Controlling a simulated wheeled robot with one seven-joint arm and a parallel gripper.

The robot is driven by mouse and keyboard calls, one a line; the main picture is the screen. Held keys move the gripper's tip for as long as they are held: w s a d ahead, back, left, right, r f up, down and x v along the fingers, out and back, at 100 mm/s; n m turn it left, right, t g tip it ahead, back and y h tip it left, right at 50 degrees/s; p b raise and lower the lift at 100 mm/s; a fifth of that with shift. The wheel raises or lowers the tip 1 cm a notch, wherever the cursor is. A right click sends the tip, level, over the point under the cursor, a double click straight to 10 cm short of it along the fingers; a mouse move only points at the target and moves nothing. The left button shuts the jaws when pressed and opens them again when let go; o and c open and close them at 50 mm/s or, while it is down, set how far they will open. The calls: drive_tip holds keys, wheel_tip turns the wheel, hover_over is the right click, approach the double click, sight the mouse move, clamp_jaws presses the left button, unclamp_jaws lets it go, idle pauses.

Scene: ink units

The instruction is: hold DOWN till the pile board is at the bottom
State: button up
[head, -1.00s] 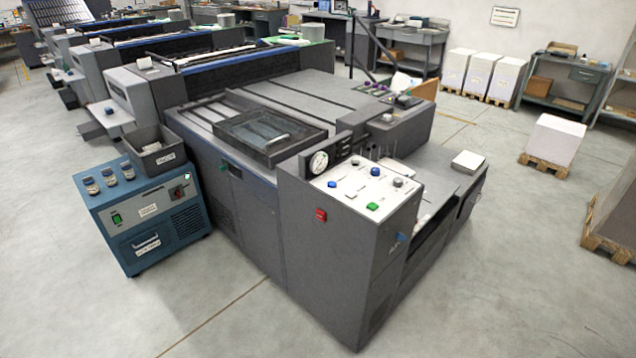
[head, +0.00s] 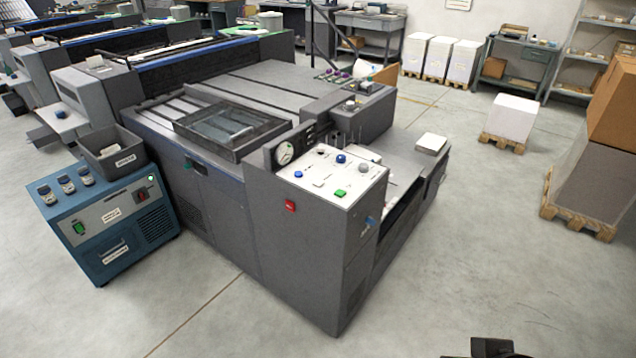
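A grey printing machine (head: 300,240) fills the middle of the head view. Its near end has a white slanted control panel (head: 322,182) with blue, green and pale buttons and a round gauge (head: 284,153). A red button (head: 290,206) and a blue knob (head: 371,221) sit on the panel housing's sides. The labels are too small to read, so I cannot tell which button is DOWN. I cannot make out the pile board. A dark piece at the bottom edge, right of centre, looks like my gripper (head: 490,347). It is well apart from the panel, and its fingers cannot be made out.
A blue cabinet (head: 105,225) with a grey bin (head: 113,152) on top stands left of the machine. Pallets with a white stack (head: 512,117) and a grey load under a cardboard box (head: 612,95) stand at right. The floor (head: 480,260) between machine and pallets is clear.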

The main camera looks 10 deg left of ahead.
clamp_jaws()
idle(1.5)
